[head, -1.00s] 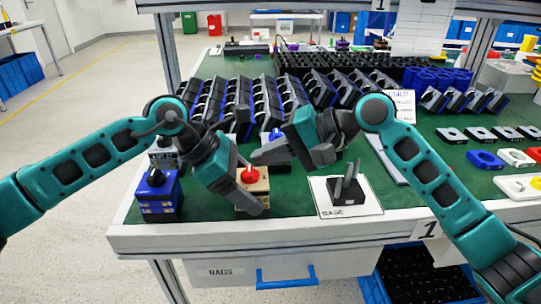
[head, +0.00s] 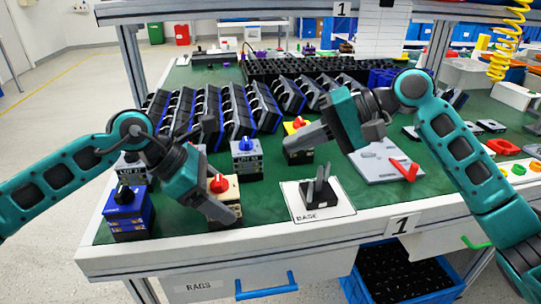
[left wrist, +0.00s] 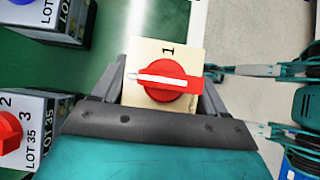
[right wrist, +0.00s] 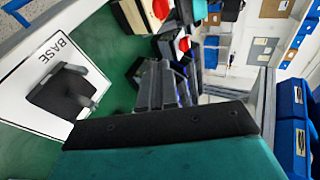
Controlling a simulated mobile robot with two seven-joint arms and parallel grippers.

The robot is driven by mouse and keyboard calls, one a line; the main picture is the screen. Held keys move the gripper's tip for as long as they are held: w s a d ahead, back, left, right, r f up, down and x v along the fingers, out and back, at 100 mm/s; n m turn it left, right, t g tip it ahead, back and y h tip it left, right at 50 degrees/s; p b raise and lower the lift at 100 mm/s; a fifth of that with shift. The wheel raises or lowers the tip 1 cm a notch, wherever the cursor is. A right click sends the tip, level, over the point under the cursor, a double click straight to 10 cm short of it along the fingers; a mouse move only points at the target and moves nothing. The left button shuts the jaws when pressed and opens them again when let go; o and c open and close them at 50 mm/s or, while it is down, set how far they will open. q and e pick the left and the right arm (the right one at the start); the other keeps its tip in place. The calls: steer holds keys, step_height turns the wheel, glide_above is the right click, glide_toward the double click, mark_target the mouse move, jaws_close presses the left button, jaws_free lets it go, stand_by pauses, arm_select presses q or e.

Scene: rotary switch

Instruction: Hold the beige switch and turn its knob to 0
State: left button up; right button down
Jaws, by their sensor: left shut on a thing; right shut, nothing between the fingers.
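The beige switch (head: 228,191) stands near the table's front edge, with a red knob (head: 219,183) on top. My left gripper (head: 230,213) is shut on the switch's body, one finger on each side. The left wrist view shows the beige switch (left wrist: 150,48) from above, its knob (left wrist: 165,82) between the fingers. The knob's white pointer lies across the face, its tip to the left. A "1" is printed above the knob; any 0 mark is hidden. My right gripper (head: 290,145) is shut and empty, raised to the right of the switch and apart from it.
A blue switch (head: 128,210) stands to the left and a grey one (head: 246,160) behind. Another switch with a red knob (head: 298,123) is behind my right gripper. A white BASE card (head: 335,207) with a black upright holder lies to the right.

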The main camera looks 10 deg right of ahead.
steer(key=shift+w+v, duration=0.25)
steer(key=shift+v, duration=0.85)
arm_select(q)
steer(key=o, duration=1.1)
steer(key=v, duration=1.2)
